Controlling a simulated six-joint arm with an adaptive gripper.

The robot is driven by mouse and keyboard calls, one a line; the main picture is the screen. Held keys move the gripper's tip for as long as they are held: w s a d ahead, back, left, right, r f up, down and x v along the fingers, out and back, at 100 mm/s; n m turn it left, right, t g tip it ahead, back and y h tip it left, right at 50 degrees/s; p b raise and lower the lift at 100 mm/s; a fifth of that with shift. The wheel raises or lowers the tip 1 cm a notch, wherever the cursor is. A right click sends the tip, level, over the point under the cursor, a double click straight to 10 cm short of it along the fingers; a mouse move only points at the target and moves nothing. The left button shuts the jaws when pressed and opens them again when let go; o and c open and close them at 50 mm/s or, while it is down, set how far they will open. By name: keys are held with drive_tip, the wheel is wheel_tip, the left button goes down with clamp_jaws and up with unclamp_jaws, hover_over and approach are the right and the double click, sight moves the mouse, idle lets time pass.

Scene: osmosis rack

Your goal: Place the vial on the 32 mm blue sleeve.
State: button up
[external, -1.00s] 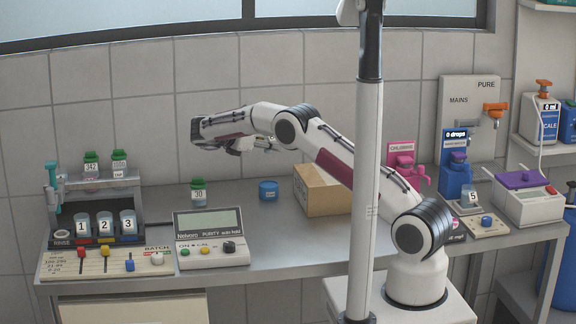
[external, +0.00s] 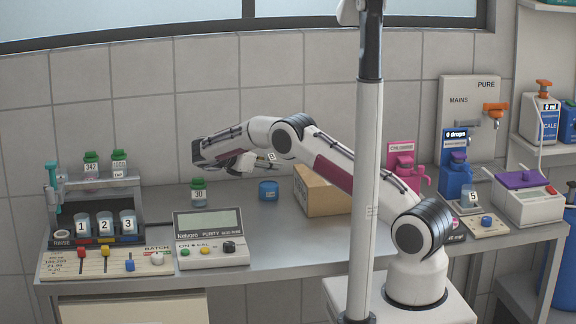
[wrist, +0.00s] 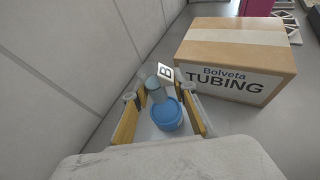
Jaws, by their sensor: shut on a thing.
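The blue sleeve (external: 268,191), a short round blue piece, stands on the bench left of the cardboard box. In the wrist view the blue sleeve (wrist: 168,115) shows between and beyond my fingers, with a pale mark on its side. My gripper (wrist: 158,95) has two yellow-padded fingers around a small grey piece, which I take to be the vial (wrist: 154,88). A white tag marked B (wrist: 165,73) shows beside it. In the external view my gripper (external: 254,164) is above the sleeve, apart from the bench; its hold is too small to see clearly there.
The cardboard tubing box (external: 318,190) stands just right of the sleeve. A green-capped jar marked 30 (external: 198,194) and the purity meter (external: 211,238) are to the left. The tiled wall is close behind. Bench between meter and box is clear.

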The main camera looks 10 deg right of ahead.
sight(270, 172)
drive_tip(key=shift+f, duration=1.85)
drive_tip(key=shift+f, duration=0.1)
drive_tip(key=o, duration=0.9)
drive_tip(key=shift+c, duration=0.2)
drive_tip(key=shift+s+a+r, duration=0.1)
drive_tip(key=shift+a+r, duration=0.05)
drive_tip(key=shift+r, duration=0.05)
drive_tip(key=v, duration=1.1)
drive_tip(key=shift+a, duration=0.25)
drive_tip(key=shift+s+r, duration=0.1)
